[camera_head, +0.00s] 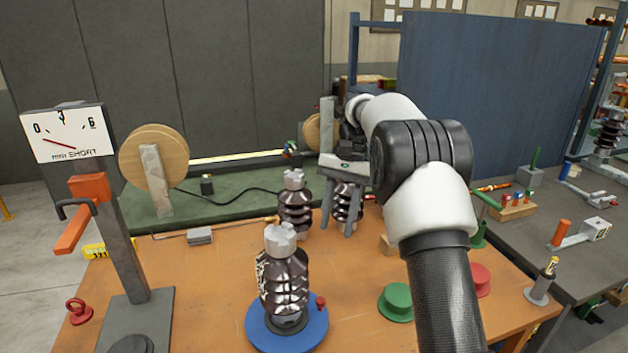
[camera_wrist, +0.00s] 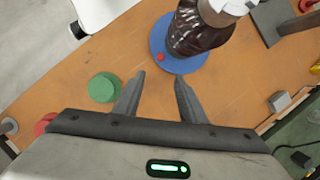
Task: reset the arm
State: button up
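My gripper (camera_head: 338,230) hangs fingers down over the orange table (camera_head: 215,285), right of the middle of the head view. Its two fingers stand apart with nothing between them, and in the wrist view (camera_wrist: 160,77) they are also spread and empty. A dark ribbed insulator with a grey cap (camera_head: 284,280) stands upright on a blue round base (camera_head: 262,335), in front and left of the gripper. The same insulator shows at the top of the wrist view (camera_wrist: 197,32). A second insulator (camera_head: 294,205) stands farther back, left of the gripper. A third (camera_head: 347,203) is partly hidden behind the fingers.
A gauge post with a dial (camera_head: 66,136) and orange lever (camera_head: 78,228) stands at left. A green disc (camera_head: 397,301) and a red disc (camera_head: 481,280) lie at right, near my arm. A grey side table (camera_head: 590,265) holds tools. Wooden reels (camera_head: 153,155) stand behind.

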jog(key=s+d+r+n+t+h+p, duration=0.1)
jog(key=s+d+r+n+t, duration=0.2)
jog(key=s+r, duration=1.05)
jog(key=s+f+n+t+h+p, duration=0.1)
jog(key=s+t, duration=0.4)
jog(key=s, duration=1.3)
jog(key=shift+d+f+n+t+p, duration=0.2)
jog(key=shift+n+t+p, duration=0.25)
jog(key=shift+n, duration=0.65)
jog(key=shift+w, duration=0.1)
